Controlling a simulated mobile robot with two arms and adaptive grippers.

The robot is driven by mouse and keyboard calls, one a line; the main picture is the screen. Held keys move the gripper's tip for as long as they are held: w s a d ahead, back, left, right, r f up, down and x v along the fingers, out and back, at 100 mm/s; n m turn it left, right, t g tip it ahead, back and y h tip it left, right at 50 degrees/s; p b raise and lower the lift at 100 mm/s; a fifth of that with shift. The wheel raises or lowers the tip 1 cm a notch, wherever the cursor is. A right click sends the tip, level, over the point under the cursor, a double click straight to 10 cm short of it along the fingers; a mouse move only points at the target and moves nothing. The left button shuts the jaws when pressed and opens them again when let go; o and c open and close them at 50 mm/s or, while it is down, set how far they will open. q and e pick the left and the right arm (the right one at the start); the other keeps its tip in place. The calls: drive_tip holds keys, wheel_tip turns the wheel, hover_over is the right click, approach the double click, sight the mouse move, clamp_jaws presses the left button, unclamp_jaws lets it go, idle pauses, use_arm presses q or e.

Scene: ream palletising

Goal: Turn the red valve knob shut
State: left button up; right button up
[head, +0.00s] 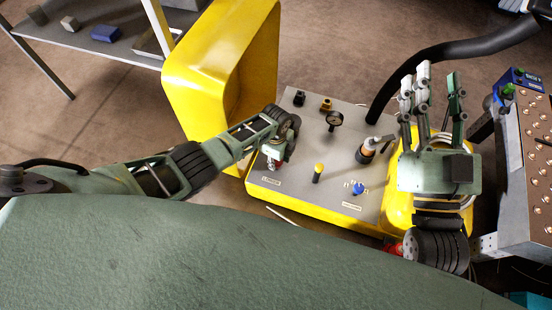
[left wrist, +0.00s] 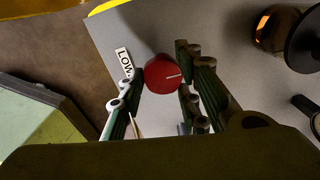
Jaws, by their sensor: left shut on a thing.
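The red valve knob (left wrist: 161,74) is round, with a white pointer line toward the right, in the left wrist view. It sits on the grey panel beside a white label (left wrist: 124,63) that starts with "LOW". My left gripper (left wrist: 158,82) has its fingers on both sides of the knob and is shut on it. In the head view my left gripper (head: 274,158) is at the left side of the panel (head: 300,185), and the knob is hidden beneath it. My right gripper (head: 432,85) is raised over the panel's right side, fingers apart and empty.
The panel also carries a black gauge (head: 334,120), a yellow-topped lever (head: 318,172), a blue knob (head: 358,188) and an orange-and-black fitting (head: 367,150). A yellow housing wall (head: 205,60) stands on the left. A thick black hose (head: 440,52) rises behind. A perforated table (head: 530,150) stands at the right.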

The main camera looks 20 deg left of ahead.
use_arm(q)
drive_tip(key=shift+s+d+f, duration=0.15)
drive_tip(key=shift+s+d, duration=0.05)
drive_tip(key=shift+s, duration=0.2)
drive_tip(key=o, duration=1.1)
drive_tip(key=shift+c, duration=0.2)
drive_tip(key=shift+w, duration=0.15)
drive_tip(key=shift+a+r, duration=0.1)
drive_tip(key=shift+r, duration=0.1)
drive_tip(key=shift+w+r, duration=0.1)
drive_tip(key=shift+r, duration=0.45)
wheel_tip(320, 180, up, 11)
drive_tip(key=shift+f, duration=0.15)
